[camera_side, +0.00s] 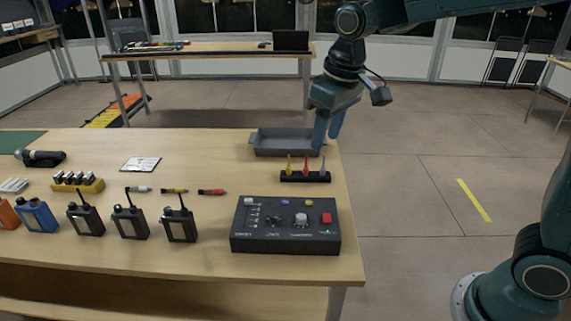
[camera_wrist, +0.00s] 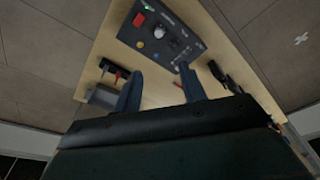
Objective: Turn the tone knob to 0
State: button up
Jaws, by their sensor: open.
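The dark control box (camera_side: 286,240) lies on the table's right part in the side view; in the wrist view it is at the top (camera_wrist: 163,28). A light grey knob (camera_side: 301,219) stands on its top, with a smaller dark knob (camera_side: 273,221) to its left. The labels are too small to tell surely which is the tone knob, and its setting cannot be read. My gripper (camera_side: 328,132) is open and empty, high above the table's back right, behind and apart from the box. Its two blue fingers show in the wrist view (camera_wrist: 160,74).
A red button (camera_side: 326,218) sits right of the grey knob. A black rack (camera_side: 305,177) with upright coloured pieces stands behind the box, and a grey tray (camera_side: 286,152) behind that. Several radios (camera_side: 180,226) stand to the left. The wooden table (camera_side: 215,170) has bare room between.

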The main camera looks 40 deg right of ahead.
jog(key=g, duration=0.2)
send_over(273, 216)
notch_tip(273, 216, down, 11)
jog(key=shift+r+n, duration=0.2)
jog(key=shift+n, duration=0.2)
jog(key=shift+f, duration=0.15)
notch_tip(273, 216, down, 14)
jog(key=shift+r, duration=0.25)
grip_shut()
